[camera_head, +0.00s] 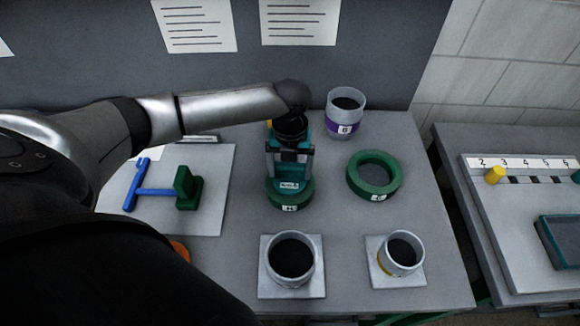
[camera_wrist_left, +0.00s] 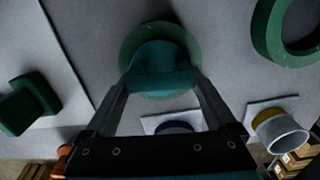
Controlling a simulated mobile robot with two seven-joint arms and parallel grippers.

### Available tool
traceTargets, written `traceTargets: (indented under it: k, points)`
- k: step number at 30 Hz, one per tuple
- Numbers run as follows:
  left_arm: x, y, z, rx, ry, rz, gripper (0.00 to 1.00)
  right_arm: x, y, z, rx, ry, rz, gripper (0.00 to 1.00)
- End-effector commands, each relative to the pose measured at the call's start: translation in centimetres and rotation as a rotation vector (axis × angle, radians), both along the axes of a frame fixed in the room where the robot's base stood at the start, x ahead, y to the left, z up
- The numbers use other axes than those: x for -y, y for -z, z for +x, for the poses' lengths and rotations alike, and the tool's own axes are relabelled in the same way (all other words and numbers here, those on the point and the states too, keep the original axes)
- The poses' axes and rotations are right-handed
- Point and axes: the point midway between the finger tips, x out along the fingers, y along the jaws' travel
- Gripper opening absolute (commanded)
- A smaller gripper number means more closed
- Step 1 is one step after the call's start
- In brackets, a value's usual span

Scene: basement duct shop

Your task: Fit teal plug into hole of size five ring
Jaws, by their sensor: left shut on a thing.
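My left gripper (camera_head: 289,155) is shut on the teal plug (camera_head: 289,174), which has a white label on its front. The plug is directly over a green ring (camera_head: 288,199) on the table. In the left wrist view the plug (camera_wrist_left: 160,68) sits between the fingertips (camera_wrist_left: 162,82) and covers the middle of the green ring (camera_wrist_left: 150,33). I cannot tell whether the plug is in the hole or just above it. The ring's label is too small to read surely. A second, open green ring (camera_head: 374,174) lies to the right. My right gripper is not in view.
A clear cup with a purple band (camera_head: 345,112) stands behind. Two pale cups, one (camera_head: 291,259) and another (camera_head: 401,254), stand on square plates in front. A numbered rack (camera_head: 530,170) is at right.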

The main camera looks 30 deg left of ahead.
Motion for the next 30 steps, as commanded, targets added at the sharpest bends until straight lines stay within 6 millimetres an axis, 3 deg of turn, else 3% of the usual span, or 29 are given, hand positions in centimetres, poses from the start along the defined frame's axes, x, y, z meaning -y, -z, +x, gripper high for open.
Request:
traceTargets:
  k: [3, 4, 6, 17, 23, 30]
  points:
    - [0.0, -0.1, 0.0, 0.001, 0.0, 0.0, 0.2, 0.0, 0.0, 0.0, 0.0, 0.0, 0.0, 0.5]
    - [0.0, -0.1, 0.0, 0.001, 0.0, 0.0, 0.92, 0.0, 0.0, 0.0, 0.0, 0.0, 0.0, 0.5]
    - [0.0, -0.1, 0.0, 0.001, 0.0, 0.0, 1.0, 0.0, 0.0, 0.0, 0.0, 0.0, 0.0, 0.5]
    - [0.0, -0.8, 0.1, 0.002, 0.0, -0.002, 1.0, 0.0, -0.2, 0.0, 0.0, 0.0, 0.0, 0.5]
    - [0.0, -4.6, 0.1, 0.006, 0.001, -0.001, 1.0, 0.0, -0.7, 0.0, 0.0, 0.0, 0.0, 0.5]
    - [0.0, -10.5, 0.1, 0.007, 0.0, 0.0, 1.0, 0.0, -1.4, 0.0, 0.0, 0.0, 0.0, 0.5]
